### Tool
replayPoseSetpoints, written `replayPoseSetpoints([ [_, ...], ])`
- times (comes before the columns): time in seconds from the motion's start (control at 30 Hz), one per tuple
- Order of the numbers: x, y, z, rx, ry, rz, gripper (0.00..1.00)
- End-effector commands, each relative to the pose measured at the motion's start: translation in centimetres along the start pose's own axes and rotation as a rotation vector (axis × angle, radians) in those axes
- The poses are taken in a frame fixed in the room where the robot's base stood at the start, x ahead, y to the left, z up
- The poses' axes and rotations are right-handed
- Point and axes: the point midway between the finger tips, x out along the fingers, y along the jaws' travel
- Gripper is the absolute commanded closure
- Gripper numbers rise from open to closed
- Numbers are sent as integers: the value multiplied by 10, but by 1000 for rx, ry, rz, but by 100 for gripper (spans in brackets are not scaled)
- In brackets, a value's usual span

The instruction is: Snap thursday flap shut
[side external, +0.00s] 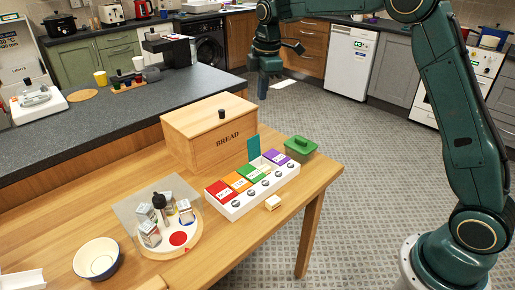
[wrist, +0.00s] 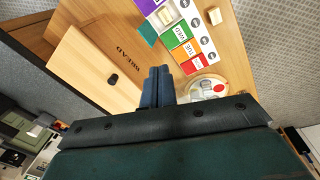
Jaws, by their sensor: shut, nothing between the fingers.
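The white day organiser (side external: 235,212) stands on the wooden table with a row of coloured flaps; it also shows in the wrist view (wrist: 207,44). The red, orange, green and purple flaps lie shut. The teal flap (side external: 253,147), between green and purple, stands up at the back edge, its compartment open with something pale inside. The teal flap also shows in the wrist view (wrist: 147,33). No day name is readable on its visible face. My gripper (side external: 263,94) is shut and empty, pointing down, well above and apart from the organiser; its fingers show in the wrist view (wrist: 158,76).
A wooden bread box (side external: 205,132) stands right behind the organiser. A green lidded tub (side external: 300,148) is at its right end, a small cream block (side external: 273,202) in front. A round tray (side external: 196,238) with bottles and cartons and a bowl (side external: 97,260) lie to the left.

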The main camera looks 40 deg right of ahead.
Motion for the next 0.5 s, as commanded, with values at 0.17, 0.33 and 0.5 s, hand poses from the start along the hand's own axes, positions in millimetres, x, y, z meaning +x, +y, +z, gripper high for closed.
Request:
replayPoseSetpoints([
  [0.17, 43, 26, -5, -120, -12, -40, 100],
  [0.33, 84, 45, -7, -236, -18, -77, 100],
  [0.5, 120, 58, -8, -335, -19, -107, 100],
])
